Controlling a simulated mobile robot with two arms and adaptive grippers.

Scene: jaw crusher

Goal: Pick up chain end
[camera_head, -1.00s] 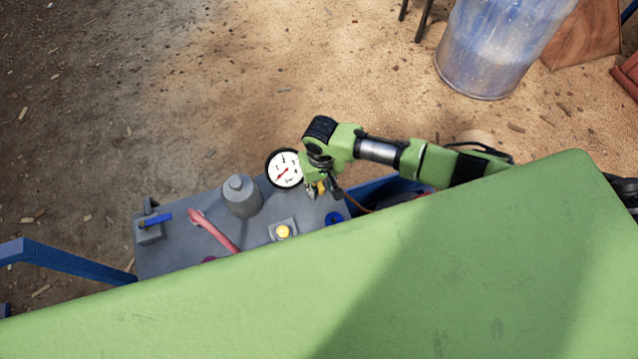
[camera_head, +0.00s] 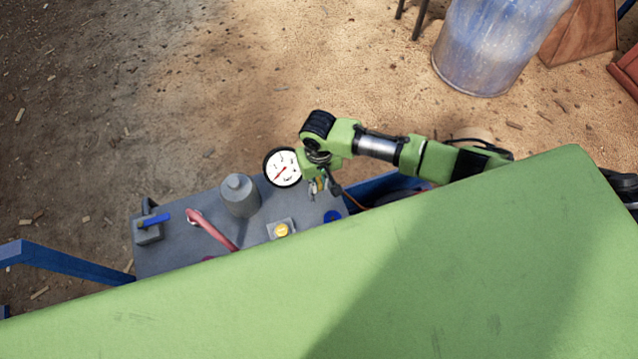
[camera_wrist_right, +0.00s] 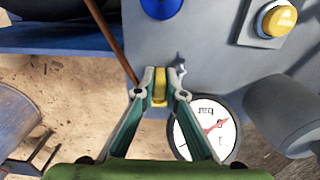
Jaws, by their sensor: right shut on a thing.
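My right gripper (camera_head: 318,188) hangs over the far right part of the grey control panel, beside the pressure gauge. In the right wrist view my right gripper (camera_wrist_right: 159,92) is shut on a small yellow piece (camera_wrist_right: 160,88), which sits between its two fingertips. This piece may be the chain end, but I cannot make out any chain links. A thin brown cord or rod (camera_wrist_right: 112,42) runs down to the left fingertip; I cannot tell whether it joins the yellow piece. My left gripper is not in view.
The grey panel (camera_head: 170,250) carries a white gauge (camera_head: 282,167), a grey cylinder (camera_head: 240,196), a red lever (camera_head: 212,230), a yellow button (camera_head: 282,230) and a blue knob (camera_head: 332,217). A large green surface (camera_head: 400,270) fills the foreground. A blue barrel (camera_head: 492,45) stands behind.

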